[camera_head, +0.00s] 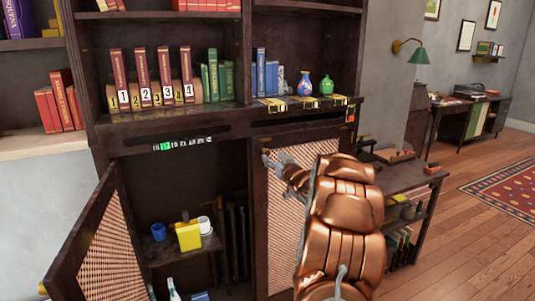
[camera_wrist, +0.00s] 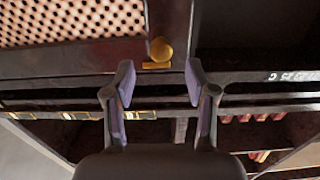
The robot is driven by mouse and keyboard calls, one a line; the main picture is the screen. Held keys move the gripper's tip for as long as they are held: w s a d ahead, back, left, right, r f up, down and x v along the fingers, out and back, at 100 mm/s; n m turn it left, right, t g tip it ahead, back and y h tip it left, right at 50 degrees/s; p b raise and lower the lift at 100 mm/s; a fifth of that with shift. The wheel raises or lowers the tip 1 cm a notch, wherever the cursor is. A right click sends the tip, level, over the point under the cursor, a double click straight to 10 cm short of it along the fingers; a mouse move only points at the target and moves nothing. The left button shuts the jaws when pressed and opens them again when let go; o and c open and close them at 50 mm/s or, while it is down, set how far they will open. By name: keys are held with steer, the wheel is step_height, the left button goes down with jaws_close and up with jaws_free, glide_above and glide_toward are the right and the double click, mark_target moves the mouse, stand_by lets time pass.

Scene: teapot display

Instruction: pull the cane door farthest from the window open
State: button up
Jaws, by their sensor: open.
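The left cane door (camera_head: 110,250) stands swung open, showing the cupboard inside. The right cane door (camera_head: 285,215) looks shut; my arm covers part of it. No window shows, so I cannot tell from it which door is farthest. My gripper (camera_head: 272,160) is at the upper left corner of the right door. In the wrist view, the right door (camera_wrist: 75,25) fills the upper left, with a round brass knob (camera_wrist: 161,49) near its corner. My gripper (camera_wrist: 160,75) is open, its fingertips apart, the knob just past the gap between them. I see no contact with it.
Inside the open cupboard are a yellow box (camera_head: 188,236), a blue cup (camera_head: 158,231) and a white cup (camera_head: 205,224). Above are books and two small vases, one blue (camera_head: 305,84). A low side table (camera_head: 410,180) stands right of the cabinet. Floor is free at right.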

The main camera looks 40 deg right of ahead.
mark_target(268, 153)
steer(key=shift+p+x, duration=0.55)
steer(key=shift+x, duration=2.6)
steer(key=shift+c, duration=0.3)
jaws_close()
steer(key=shift+d, duration=0.1)
